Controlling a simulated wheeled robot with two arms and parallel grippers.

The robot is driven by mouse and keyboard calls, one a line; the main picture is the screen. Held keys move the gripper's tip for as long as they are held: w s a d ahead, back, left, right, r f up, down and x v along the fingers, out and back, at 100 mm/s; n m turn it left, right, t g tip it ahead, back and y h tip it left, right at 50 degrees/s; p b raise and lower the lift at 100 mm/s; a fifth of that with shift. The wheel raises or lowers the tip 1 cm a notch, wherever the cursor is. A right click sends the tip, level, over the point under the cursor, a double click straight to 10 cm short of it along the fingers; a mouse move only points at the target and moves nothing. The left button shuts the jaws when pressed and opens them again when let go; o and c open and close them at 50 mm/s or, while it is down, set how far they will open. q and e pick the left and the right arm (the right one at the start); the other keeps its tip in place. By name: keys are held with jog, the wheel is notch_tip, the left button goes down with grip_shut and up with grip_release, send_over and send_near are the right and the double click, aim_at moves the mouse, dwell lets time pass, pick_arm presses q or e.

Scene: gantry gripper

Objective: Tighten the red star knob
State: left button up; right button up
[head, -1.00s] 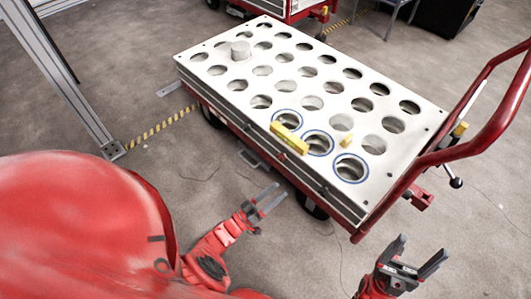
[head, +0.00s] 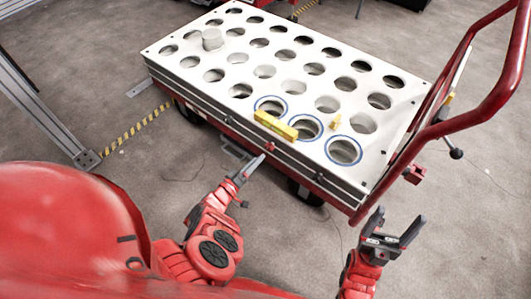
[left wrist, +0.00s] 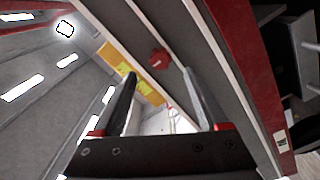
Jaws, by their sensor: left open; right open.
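The small red star knob (head: 270,146) sits on the front side of the cart's white-topped plate, below a yellow block. In the left wrist view the knob (left wrist: 158,59) appears between and slightly beyond my fingertips, with a white mark on it. My left gripper (head: 252,165) is open and empty, its fingers pointing up at the knob from the front. Its two fingers show apart in the left wrist view (left wrist: 160,78). Contact with the knob is not visible. My right gripper (head: 400,224) is open and empty, in front of the cart's right corner.
The yellow block (head: 276,126) lies on the front edge of the holed plate (head: 206,77), near several blue-ringed holes. The red cart handle (head: 490,108) rises at the right. The floor in front is free.

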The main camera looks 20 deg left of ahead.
aim_at(267, 149)
pick_arm(q)
jog(key=b+x, duration=0.1)
jog(key=x, duration=0.4)
jog(key=shift+f+b, duration=0.2)
jog(key=shift+b, duration=0.15)
jog(key=shift+w+d+r, duration=0.15)
jog(key=shift+w+d, duration=0.05)
jog(key=shift+w, duration=0.5)
grip_shut()
